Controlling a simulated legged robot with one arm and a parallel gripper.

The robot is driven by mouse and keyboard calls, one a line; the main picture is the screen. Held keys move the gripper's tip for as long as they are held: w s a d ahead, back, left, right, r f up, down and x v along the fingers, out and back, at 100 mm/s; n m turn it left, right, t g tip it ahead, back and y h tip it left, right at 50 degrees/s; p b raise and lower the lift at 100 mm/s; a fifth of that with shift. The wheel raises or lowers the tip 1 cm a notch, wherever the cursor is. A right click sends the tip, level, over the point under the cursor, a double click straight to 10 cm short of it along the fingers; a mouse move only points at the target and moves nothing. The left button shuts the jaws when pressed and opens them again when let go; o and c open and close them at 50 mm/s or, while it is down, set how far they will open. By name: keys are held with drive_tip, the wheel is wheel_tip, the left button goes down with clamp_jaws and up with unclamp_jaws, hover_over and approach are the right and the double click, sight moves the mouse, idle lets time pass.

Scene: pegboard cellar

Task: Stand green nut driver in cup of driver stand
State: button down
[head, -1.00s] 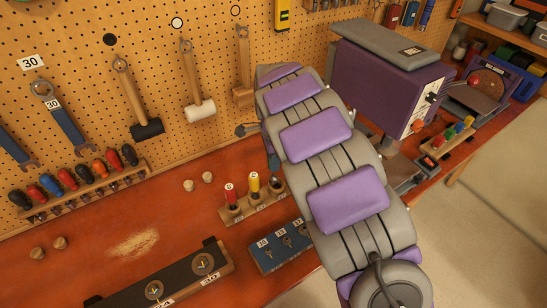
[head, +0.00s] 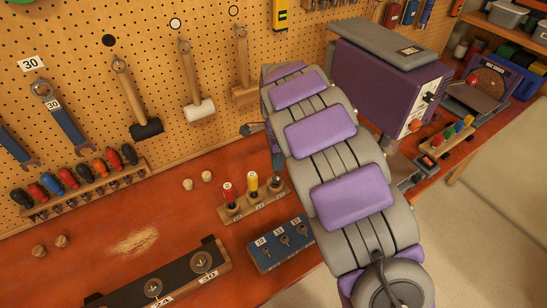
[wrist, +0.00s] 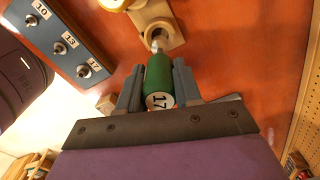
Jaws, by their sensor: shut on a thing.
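The green nut driver (wrist: 159,82), marked 17 on its handle end, is between the fingers of my gripper (wrist: 158,72) in the wrist view. My gripper is shut on its handle. The metal shaft points away from the wrist camera, at the wooden driver stand (wrist: 148,13). The shaft end overlaps the stand's empty-looking cup (wrist: 158,33); I cannot tell whether it is inside. In the head view the driver stand (head: 262,209) holds a red driver (head: 228,193) and a yellow driver (head: 252,182). My arm hides the green driver's handle and most of my gripper there.
A blue block with numbered fasteners (head: 268,256) lies just in front of the stand. A dark rail with round pieces (head: 180,279) lies at the front left. Two small wooden knobs (head: 188,184) sit behind the stand. The pegboard wall (head: 215,50) rises behind the bench.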

drive_tip(key=shift+d+f, duration=0.15)
drive_tip(key=shift+d, duration=0.25)
drive_tip(key=shift+f, duration=0.2)
drive_tip(key=shift+a+f, duration=0.65)
drive_tip(key=shift+a, duration=0.1)
drive_tip(key=shift+d+r+p, duration=0.1)
drive_tip(key=shift+d+p, duration=0.2)
drive_tip(key=shift+d, duration=0.25)
drive_tip(key=shift+a, duration=0.1)
drive_tip(key=c, duration=0.7)
unclamp_jaws()
